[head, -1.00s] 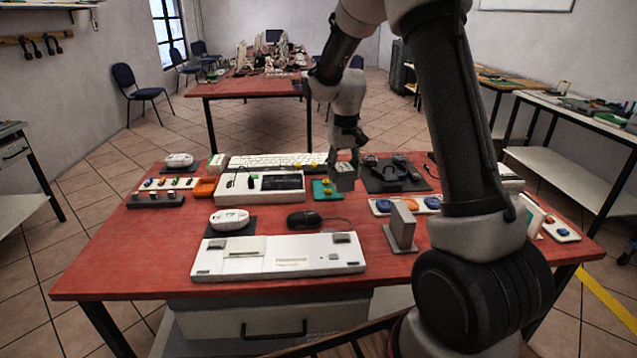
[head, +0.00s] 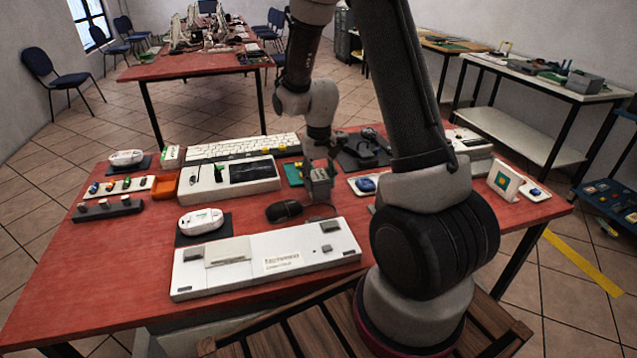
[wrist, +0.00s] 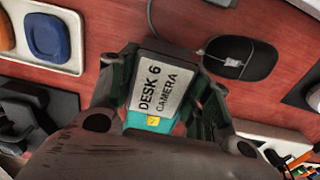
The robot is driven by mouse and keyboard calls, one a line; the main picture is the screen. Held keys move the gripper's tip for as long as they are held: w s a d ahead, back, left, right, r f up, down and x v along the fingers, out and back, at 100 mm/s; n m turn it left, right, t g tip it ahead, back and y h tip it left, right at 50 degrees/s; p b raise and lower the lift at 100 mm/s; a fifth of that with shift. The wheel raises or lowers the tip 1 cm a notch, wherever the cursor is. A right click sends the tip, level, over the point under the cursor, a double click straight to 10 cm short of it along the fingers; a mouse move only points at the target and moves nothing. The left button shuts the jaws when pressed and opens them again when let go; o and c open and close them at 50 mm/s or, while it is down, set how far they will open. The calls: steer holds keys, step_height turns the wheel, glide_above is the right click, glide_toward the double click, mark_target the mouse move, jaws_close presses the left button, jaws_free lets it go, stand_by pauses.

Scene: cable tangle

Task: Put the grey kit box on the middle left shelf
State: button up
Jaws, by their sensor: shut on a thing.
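The grey kit box (head: 320,188) hangs in my gripper (head: 319,168) above the red table, near the black mouse. My gripper (wrist: 160,100) is shut on the box, with a finger along each side. I do not see a middle left shelf in these frames.
A black mouse (head: 284,211), white devices and an orange tray (head: 165,187) crowd the table. A white bench (head: 535,78) stands at the right. Tiled floor lies between.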

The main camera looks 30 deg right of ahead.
steer(key=shift+f, duration=0.75)
steer(key=shift+f, duration=0.1)
steer(key=o, duration=1)
steer(key=shift+o, duration=0.2)
